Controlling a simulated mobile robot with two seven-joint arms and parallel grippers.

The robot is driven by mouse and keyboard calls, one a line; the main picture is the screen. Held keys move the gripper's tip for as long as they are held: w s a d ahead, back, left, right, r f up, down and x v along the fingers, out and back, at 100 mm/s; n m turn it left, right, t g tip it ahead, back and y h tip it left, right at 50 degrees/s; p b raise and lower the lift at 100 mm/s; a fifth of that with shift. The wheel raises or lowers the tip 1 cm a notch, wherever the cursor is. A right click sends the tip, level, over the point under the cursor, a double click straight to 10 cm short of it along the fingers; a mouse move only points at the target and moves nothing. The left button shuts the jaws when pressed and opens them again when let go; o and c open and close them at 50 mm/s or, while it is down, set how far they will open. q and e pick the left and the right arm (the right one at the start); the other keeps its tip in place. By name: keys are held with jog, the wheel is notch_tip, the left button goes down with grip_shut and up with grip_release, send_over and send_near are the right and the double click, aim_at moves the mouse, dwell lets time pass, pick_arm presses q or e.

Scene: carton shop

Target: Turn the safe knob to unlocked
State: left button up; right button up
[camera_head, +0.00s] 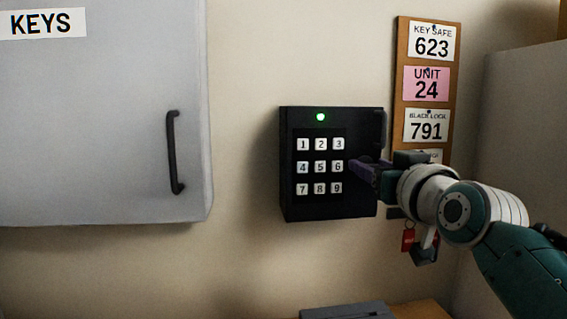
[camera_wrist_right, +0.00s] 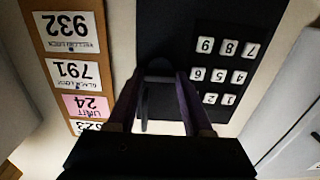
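The black safe (camera_head: 328,212) hangs on the wall with a white number keypad, a lit green light (camera_head: 320,117) and a dark upright handle (camera_head: 382,128) at its right edge. My right gripper (camera_head: 358,172) is at the right part of the safe front, beside the keypad. In the wrist view, which is upside down, its two purple fingers (camera_wrist_right: 160,78) stand apart, with a dark rounded part, seemingly the knob (camera_wrist_right: 158,68), between their tips. I cannot tell whether they grip it. The knob's marking is hidden. My left gripper is not in view.
A grey cabinet (camera_head: 90,130) marked KEYS, with a dark handle (camera_head: 174,152), is at the left. A cork board (camera_head: 400,60) with number cards is right of the safe. A red tag (camera_head: 408,240) hangs below my right gripper. A grey object (camera_head: 345,311) lies at the bottom.

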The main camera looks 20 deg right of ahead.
jog(key=shift+o, duration=0.5)
jog(key=b+v, duration=0.1)
jog(key=v, duration=0.9)
